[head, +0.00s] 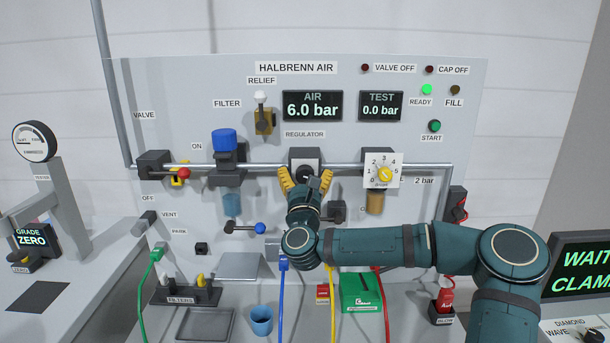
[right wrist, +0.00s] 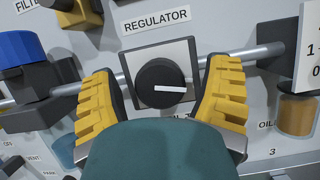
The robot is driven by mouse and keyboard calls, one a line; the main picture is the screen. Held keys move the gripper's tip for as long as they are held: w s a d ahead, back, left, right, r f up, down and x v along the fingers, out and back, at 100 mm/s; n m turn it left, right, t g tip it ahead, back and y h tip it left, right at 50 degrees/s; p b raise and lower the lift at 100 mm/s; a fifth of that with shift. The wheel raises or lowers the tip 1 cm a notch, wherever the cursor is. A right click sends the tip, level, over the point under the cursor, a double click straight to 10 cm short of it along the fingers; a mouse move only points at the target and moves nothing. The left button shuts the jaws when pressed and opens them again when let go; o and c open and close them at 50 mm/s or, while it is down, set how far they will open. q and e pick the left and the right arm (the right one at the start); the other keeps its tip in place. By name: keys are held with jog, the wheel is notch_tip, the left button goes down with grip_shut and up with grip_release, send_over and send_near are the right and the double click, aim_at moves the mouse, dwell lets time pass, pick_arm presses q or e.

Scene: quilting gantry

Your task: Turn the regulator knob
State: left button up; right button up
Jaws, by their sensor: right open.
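The regulator knob (right wrist: 160,84) is a round black knob with a white pointer line on a pale square plate, under the REGULATOR label. In the right wrist view its pointer points right. In the head view the regulator (head: 304,158) sits on the pipe, with its lower part behind my right gripper. My right gripper (head: 305,176) has yellow padded fingers and is open. In the right wrist view the fingers (right wrist: 162,98) stand on either side of the knob with a gap at each side. The AIR display (head: 313,106) reads 6.0 bar. My left gripper is not in view.
A filter with a blue cap (head: 224,140) is left of the regulator, and a dial plate with a yellow knob (head: 385,174) is right. A red-handled valve lever (head: 183,173) and a blue-handled lever (head: 260,228) stick out. Coloured hoses hang below.

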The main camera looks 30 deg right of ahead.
jog(key=c, duration=1.2)
jog(key=shift+n, duration=0.3)
